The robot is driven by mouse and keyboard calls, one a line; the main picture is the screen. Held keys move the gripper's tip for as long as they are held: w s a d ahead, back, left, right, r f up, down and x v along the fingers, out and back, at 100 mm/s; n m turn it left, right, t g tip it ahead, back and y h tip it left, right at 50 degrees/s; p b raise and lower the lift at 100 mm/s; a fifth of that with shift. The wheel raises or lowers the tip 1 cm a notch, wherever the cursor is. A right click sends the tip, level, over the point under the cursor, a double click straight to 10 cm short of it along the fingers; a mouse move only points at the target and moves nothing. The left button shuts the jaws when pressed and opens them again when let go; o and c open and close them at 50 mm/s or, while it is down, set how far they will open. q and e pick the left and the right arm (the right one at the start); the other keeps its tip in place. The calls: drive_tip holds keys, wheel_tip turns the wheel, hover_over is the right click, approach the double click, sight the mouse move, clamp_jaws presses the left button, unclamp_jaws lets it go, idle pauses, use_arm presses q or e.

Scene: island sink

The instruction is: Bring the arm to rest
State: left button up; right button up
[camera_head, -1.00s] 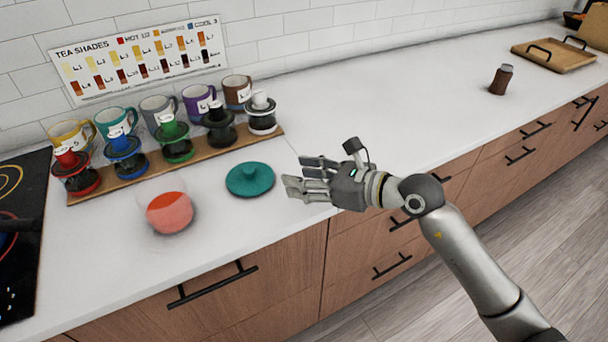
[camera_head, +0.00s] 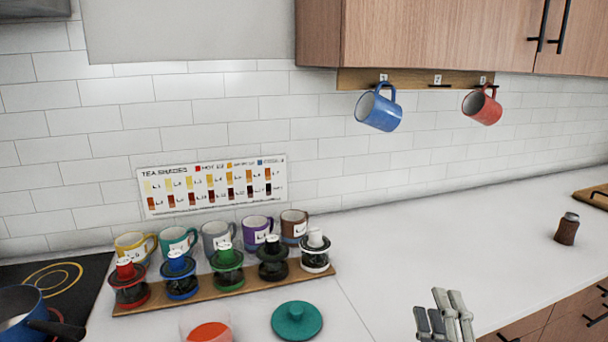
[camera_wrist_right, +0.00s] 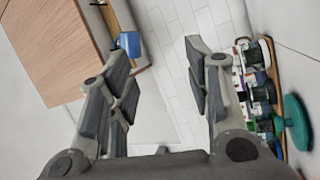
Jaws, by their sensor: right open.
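My right gripper (camera_head: 445,315) shows at the bottom edge of the head view, over the counter and to the right of the teal lid (camera_head: 297,321). Only its fingertips show there, pointing up. In the right wrist view its fingers (camera_wrist_right: 160,85) are spread wide with nothing between them, so it is open and empty. The teal lid also shows at the right of the wrist view (camera_wrist_right: 297,122). The rest of my right arm is out of the head view. My left gripper is in neither view.
A wooden board (camera_head: 220,299) holds several colored jars and mugs. A glass bowl with red liquid (camera_head: 208,331) is cut by the bottom edge. Blue (camera_head: 379,110) and red (camera_head: 482,106) mugs hang under the cabinet. A brown bottle (camera_head: 566,229) stands right. The counter's middle is clear.

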drive_tip(key=s+d+f+m+g+h, duration=0.15)
drive_tip(key=s+f+m+g, duration=0.35)
drive_tip(key=f, duration=0.5)
drive_tip(key=s+d+f+m+g+h, duration=0.15)
drive_tip(key=s+f+m+g, duration=0.3)
drive_tip(key=f, duration=0.45)
drive_tip(key=s+a+f+m+g+y, duration=0.1)
drive_tip(key=s+a+f+g+y, duration=0.15)
drive_tip(key=s+f+g, duration=0.35)
drive_tip(key=s+a+f+m+g+y, duration=0.2)
drive_tip(key=s+a+f, duration=0.15)
drive_tip(key=s, duration=0.55)
wheel_tip(320, 180, down, 24)
drive_tip(key=g, duration=0.1)
drive_tip(key=s+d+f+g, duration=0.1)
drive_tip(key=s+f, duration=0.8)
drive_tip(key=s+d+f, duration=0.2)
drive_tip(key=s+f, duration=0.6)
drive_tip(key=f, duration=0.1)
drive_tip(key=shift+s+d+n+g+h, duration=0.3)
drive_tip(key=shift+s+n+g+h, duration=0.05)
drive_tip(key=shift+s, duration=0.05)
drive_tip(key=shift+c, duration=0.2)
